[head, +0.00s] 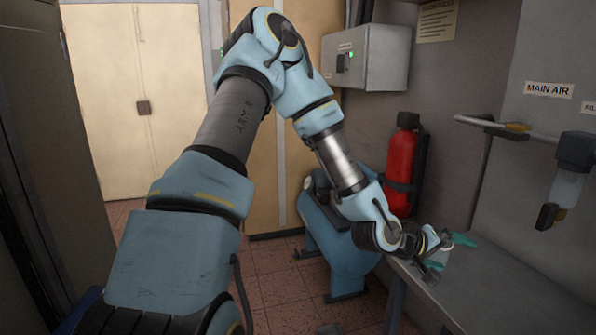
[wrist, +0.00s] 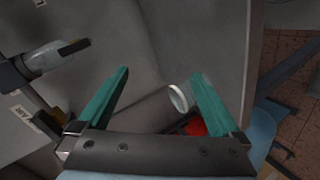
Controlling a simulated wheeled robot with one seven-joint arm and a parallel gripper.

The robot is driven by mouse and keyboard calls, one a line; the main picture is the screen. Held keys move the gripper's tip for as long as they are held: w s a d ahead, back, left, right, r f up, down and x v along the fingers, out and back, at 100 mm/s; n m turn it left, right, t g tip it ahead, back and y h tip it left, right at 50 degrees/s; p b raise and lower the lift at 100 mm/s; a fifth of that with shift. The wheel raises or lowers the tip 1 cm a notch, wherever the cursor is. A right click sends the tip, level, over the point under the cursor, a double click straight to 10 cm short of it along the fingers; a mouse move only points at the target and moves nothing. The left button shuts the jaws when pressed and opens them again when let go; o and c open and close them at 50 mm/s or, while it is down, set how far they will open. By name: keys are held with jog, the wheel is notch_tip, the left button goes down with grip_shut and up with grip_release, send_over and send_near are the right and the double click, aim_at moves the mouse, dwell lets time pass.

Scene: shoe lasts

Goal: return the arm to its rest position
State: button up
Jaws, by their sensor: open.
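My arm (head: 330,150) reaches up from the lower left, bends at a high elbow and slopes down to the right. My gripper (head: 455,254) is at its end, over the near left end of the grey bench (head: 490,300). In the wrist view its two teal fingers (wrist: 160,75) stand wide apart with nothing gripped between them. A small white ring (wrist: 178,98) shows beside the right finger; I cannot tell what it belongs to.
A red fire extinguisher (head: 401,165) hangs on the wall behind my forearm. A blue tank (head: 345,255) stands on the tiled floor beneath it. A pipe (head: 505,127) with a filter bowl (head: 566,188) juts out above the bench. The bench's right part looks clear.

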jog(key=w+a+f+m+y, duration=0.1)
jog(key=w+a+y, duration=0.25)
jog(key=a, duration=0.85)
jog(key=w+a+f+m+y, duration=0.1)
jog(key=w+a+y, duration=0.3)
jog(key=a, duration=0.8)
jog(key=s+a+r+n+y, duration=0.1)
jog(key=s+a+r+y, duration=0.1)
jog(key=a, duration=0.7)
jog(key=s+a+r+n+g+y, duration=0.1)
jog(key=s+a+r, duration=0.3)
jog(key=a, duration=0.5)
jog(key=shift+s+a+r+g+y, duration=0.3)
jog(key=shift+s+r+y, duration=0.1)
jog(key=shift+s+y, duration=0.45)
jog(key=shift+d, duration=0.1)
jog(key=shift+c, duration=0.2)
